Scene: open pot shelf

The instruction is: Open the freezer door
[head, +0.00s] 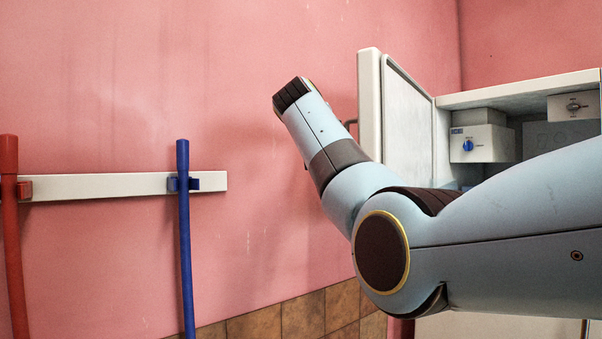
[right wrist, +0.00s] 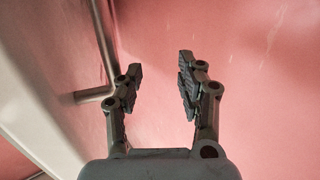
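The freezer door (head: 369,105) stands swung wide open at the left of the freezer (head: 520,92), its inner panel facing the head camera. A piece of its handle (head: 349,123) shows past the door's edge. In the right wrist view the door (right wrist: 45,80) fills the left side, with the handle (right wrist: 95,97) reaching toward my left finger there. My right gripper (right wrist: 160,75) is open, with nothing between its fingers; contact with the handle cannot be told. In the head view my right arm crosses before the freezer, and its gripper is hidden. My left gripper is not in view.
Inside the freezer are a box with a blue dial (head: 484,144) and another unit (head: 573,107). A white wall rail (head: 100,187) at left holds a red pole (head: 10,235) and a blue pole (head: 184,240). The pink wall beyond the door is bare.

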